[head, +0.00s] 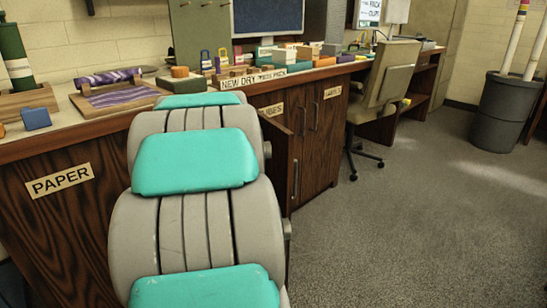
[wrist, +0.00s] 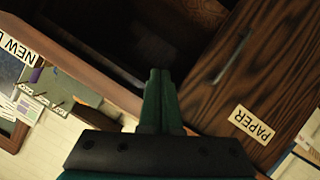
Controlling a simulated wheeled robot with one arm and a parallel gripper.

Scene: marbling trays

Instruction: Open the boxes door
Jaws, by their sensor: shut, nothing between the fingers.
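In the head view a wooden door (head: 281,165) with a vertical handle stands out from the cabinet front, just right of my arm. My arm hides much of it and the cabinet behind. In the wrist view a dark cabinet opening (wrist: 105,45) lies beyond my gripper (wrist: 160,72). The gripper is shut and empty, its green fingertips together at the edge of this opening. Whether they touch anything I cannot tell. My gripper is hidden in the head view. No label clearly reading "boxes" shows; one label (head: 272,109) is partly covered by my arm.
A panel labelled PAPER (head: 59,181) is at left, with its handle (wrist: 232,55) in the wrist view. Closed doors with handles (head: 315,117) stand to the right. The counter (head: 120,107) holds trays and small blocks.

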